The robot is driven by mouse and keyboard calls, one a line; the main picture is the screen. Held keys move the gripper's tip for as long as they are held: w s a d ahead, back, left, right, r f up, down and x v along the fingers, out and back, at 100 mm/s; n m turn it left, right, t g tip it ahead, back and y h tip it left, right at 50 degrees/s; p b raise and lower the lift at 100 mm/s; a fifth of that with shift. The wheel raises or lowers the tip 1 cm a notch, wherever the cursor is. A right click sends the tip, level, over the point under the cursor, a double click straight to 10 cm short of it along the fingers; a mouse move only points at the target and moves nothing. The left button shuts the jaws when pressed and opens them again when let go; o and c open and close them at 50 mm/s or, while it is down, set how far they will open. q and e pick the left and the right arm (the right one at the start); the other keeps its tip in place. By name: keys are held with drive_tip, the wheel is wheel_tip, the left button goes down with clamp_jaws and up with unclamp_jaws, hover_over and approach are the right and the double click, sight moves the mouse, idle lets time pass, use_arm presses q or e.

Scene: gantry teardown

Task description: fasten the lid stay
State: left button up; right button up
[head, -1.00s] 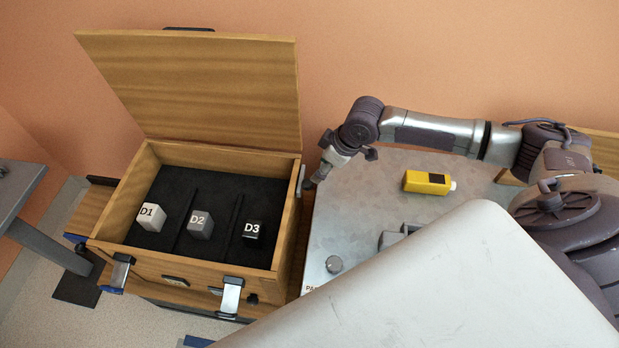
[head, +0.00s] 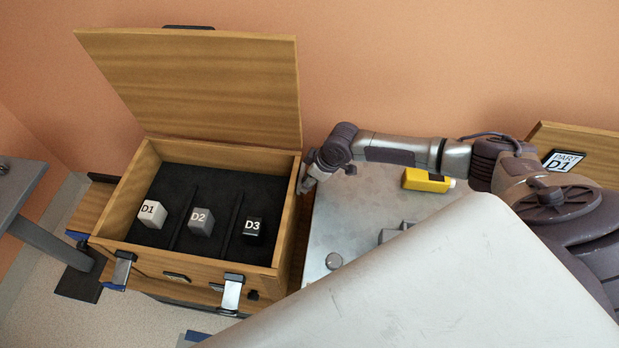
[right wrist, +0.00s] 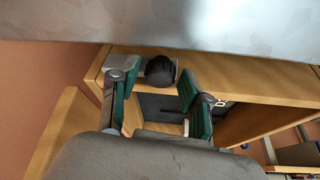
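The wooden case (head: 282,240) stands at left with its lid (head: 200,85) raised. My right gripper (head: 306,181) is at the outside of the case's right wall, near the back corner. In the right wrist view the gripper (right wrist: 154,82) is open, its green-padded fingers spread. A round black knob (right wrist: 160,71) beside a small metal plate (right wrist: 122,68) shows between the fingertips on the wooden wall. Whether the fingers touch the knob I cannot tell. The stay's arm is not clearly visible; the gripper covers that spot in the head view. My left gripper is not in view.
Blocks D1 (head: 152,213), D2 (head: 201,221) and D3 (head: 253,227) lie in the dark-lined case. Front latches (head: 231,293) hang outside.

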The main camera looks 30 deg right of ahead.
clamp_jaws()
drive_tip(key=w+d+b, duration=0.2)
drive_tip(key=w, duration=0.1)
drive_tip(key=shift+w+d+r+b, duration=0.15)
drive_tip(key=shift+w+d+b, duration=0.1)
drive_tip(key=shift+d+b, duration=0.1)
drive_tip(key=shift+o, duration=0.4)
unclamp_jaws()
drive_tip(key=shift+o, duration=1.4)
drive_tip(key=shift+w, duration=0.1)
drive_tip(key=v, duration=1.2)
